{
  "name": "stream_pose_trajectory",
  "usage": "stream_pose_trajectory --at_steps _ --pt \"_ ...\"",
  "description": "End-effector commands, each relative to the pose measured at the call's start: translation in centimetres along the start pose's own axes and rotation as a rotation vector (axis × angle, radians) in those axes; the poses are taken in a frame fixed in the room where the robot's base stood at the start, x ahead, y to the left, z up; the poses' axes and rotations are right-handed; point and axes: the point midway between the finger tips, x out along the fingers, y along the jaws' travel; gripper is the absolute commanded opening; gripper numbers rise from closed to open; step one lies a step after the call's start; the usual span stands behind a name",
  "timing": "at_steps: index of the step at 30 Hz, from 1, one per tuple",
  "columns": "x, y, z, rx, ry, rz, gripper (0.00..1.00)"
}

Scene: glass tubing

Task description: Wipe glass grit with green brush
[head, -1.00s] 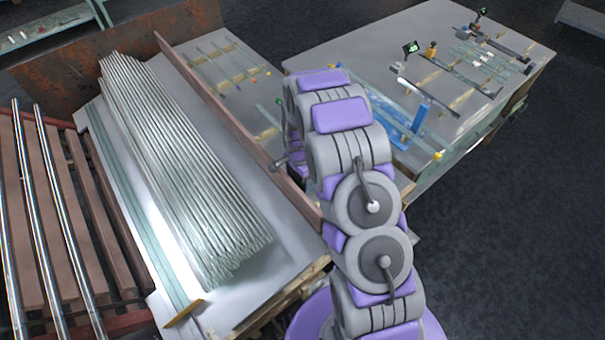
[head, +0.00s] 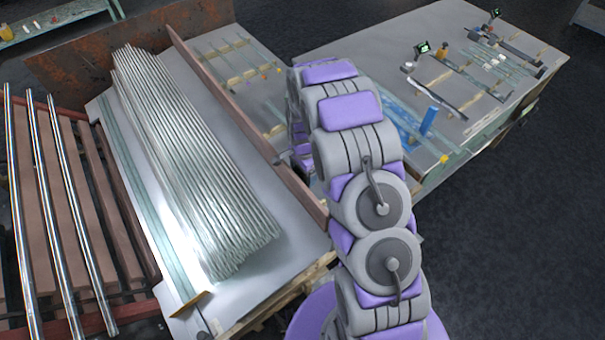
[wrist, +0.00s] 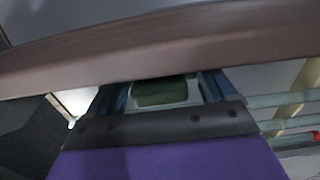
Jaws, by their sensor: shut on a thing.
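In the wrist view my gripper (wrist: 163,98) has two blue fingers on either side of a green and pale block, which I take to be the green brush (wrist: 165,92). The gripper is shut on it. A brown board edge (wrist: 150,50) crosses just beyond the fingers and hides the brush's far end. Bristles are not visible. In the head view my arm hides the gripper and brush. I cannot make out any glass grit in either view.
A large bundle of glass tubes (head: 185,165) lies on the left table, beside an upright brown board (head: 245,125). Tubes on wooden strips (head: 235,62) lie behind it. Dark floor (head: 510,230) is clear at right.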

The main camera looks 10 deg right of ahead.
Motion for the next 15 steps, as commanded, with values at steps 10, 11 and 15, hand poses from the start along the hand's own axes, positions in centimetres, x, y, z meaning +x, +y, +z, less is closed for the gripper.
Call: stream_pose_trajectory --at_steps 10,11,15 --pt "-2.3 0.0 0.0 -0.001 0.001 -0.001 0.47" --pt "-2.3 0.0 0.0 -0.001 0.001 0.0 0.47" --pt "-2.3 0.0 0.0 -0.001 0.001 -0.001 0.47"
